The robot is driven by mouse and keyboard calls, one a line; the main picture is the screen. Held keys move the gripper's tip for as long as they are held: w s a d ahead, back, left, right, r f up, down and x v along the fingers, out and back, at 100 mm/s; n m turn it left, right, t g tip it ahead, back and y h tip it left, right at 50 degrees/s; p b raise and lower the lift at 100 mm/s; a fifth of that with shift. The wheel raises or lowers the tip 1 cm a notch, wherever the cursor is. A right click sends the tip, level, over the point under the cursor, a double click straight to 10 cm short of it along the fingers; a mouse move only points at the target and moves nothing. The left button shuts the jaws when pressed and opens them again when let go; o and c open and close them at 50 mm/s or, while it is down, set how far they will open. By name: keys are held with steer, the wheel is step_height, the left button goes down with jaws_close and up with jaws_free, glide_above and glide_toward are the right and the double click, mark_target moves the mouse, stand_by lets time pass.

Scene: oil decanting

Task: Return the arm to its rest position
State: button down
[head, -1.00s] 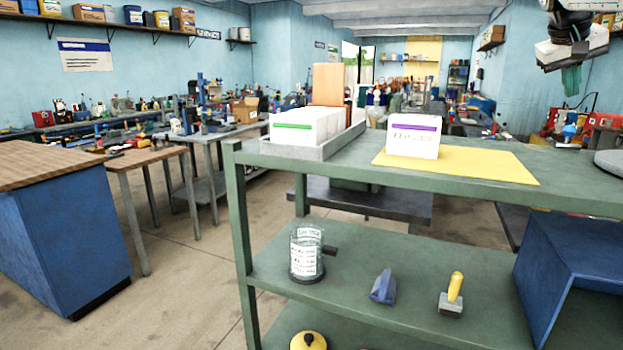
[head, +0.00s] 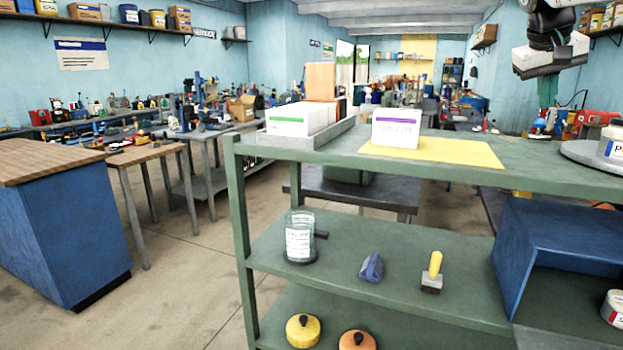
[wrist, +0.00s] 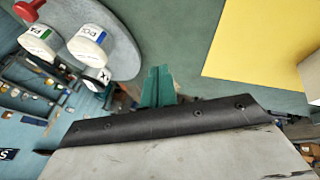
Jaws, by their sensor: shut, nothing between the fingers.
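My gripper (head: 546,92) hangs at the top right of the head view, high above the right part of the green shelf top (head: 470,152). Its green fingers are together with nothing between them. In the wrist view the green fingers (wrist: 157,86) show beyond a dark bar, over the green shelf surface. A round grey turntable (wrist: 120,60) with white labelled containers lies to the left in that view. A yellow mat (wrist: 262,45) lies to the right. Most of the arm is outside the head view.
A white box with a purple stripe (head: 396,127) stands at the yellow mat's back left. A grey tray (head: 290,140) holds white boxes with green labels. A glass jar (head: 300,238), a blue wedge and a yellow-handled stamp (head: 433,270) stand on the middle shelf. A blue bin (head: 560,245) is at right.

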steer(key=s+a+f+n+y, duration=0.2)
steer(key=s+a+f, duration=0.8)
steer(key=s+a, duration=0.4)
steer(key=s+a+f+y, duration=0.1)
steer(key=s+a+f, duration=0.4)
steer(key=s+f, duration=0.3)
steer(key=s+a+f+n+g+y, duration=0.1)
steer(key=s+a+f+y, duration=0.1)
steer(key=s+a+f, duration=0.3)
steer(key=s+f, duration=0.3)
steer(key=shift+s+a+f, duration=0.15)
steer(key=shift+a+f, duration=0.15)
steer(key=shift+a, duration=0.1)
